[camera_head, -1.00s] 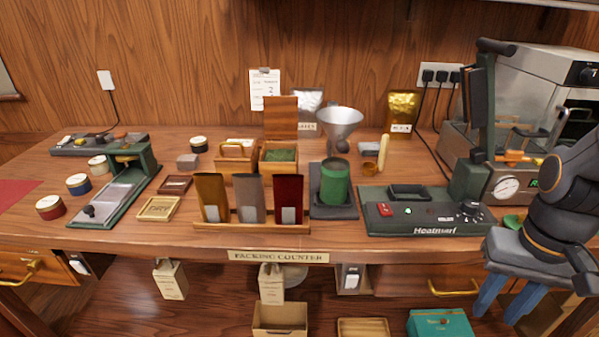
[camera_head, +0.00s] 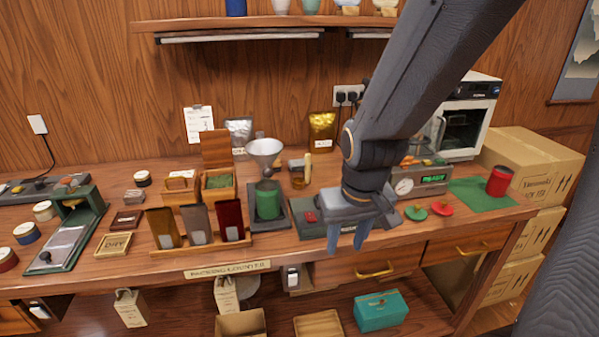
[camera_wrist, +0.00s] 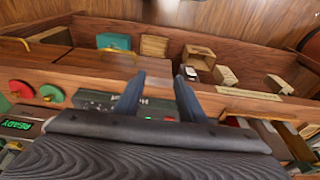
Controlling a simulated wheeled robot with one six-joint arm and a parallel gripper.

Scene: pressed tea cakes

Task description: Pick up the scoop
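I cannot pick out a scoop with certainty. A tan upright handle (camera_head: 307,166) with a small brown vessel (camera_head: 298,180) at its foot stands behind the Heatsurf plate, right of the metal funnel (camera_head: 264,150); it may be the scoop. My gripper (camera_head: 346,242) points down at the counter's front edge, in front of that plate and well short of the handle. Its two blue fingers are apart with nothing between them, as the wrist view (camera_wrist: 160,82) also shows. My arm hides part of the plate and the counter behind it.
A wooden rack of pouches (camera_head: 238,243) and a green canister (camera_head: 267,200) stand left of my gripper. A shelf (camera_head: 235,27) runs above. A teal box (camera_head: 380,310) sits below the counter.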

